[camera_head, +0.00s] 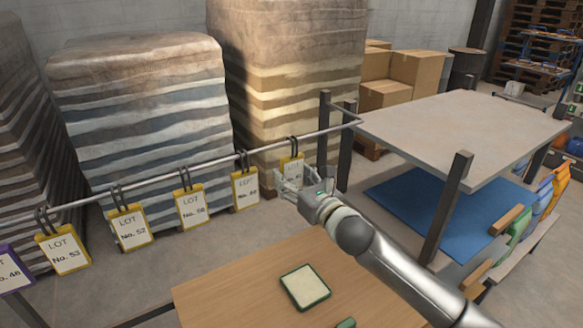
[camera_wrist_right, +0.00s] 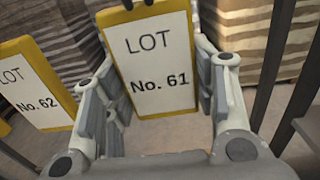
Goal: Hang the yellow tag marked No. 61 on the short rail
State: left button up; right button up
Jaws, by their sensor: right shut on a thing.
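The yellow tag marked No. 61 (camera_wrist_right: 153,62) fills the middle of the right wrist view, its face toward me. In the head view it is the rightmost yellow tag (camera_head: 291,168), with its dark loops at the metal rail (camera_head: 222,158) near the rail's right end. My right gripper (camera_head: 293,183) is shut on the tag; the wrist view shows the fingers (camera_wrist_right: 160,95) at its two sides. The gripper hides the tag's lower part in the head view. I cannot tell whether this is the short rail. My left gripper is out of view.
A yellow tag marked No. 62 (camera_wrist_right: 38,88) hangs just left. Several more yellow tags (camera_head: 190,207) and a purple-edged one (camera_head: 10,270) hang along the rail. A wooden table (camera_head: 240,285) with a green-edged pad (camera_head: 305,287) is below. A dark post (camera_head: 323,140) stands close right.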

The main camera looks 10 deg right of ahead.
jog(key=shift+r, duration=0.1)
jog(key=shift+r+p, duration=1.35)
jog(key=shift+p, duration=0.05)
jog(key=shift+p+v, duration=0.65)
jog(key=shift+v, duration=1.75)
send_near(294, 169)
jog(key=shift+w+a, duration=0.1)
jog(key=shift+w, duration=0.1)
jog(key=shift+f, duration=0.1)
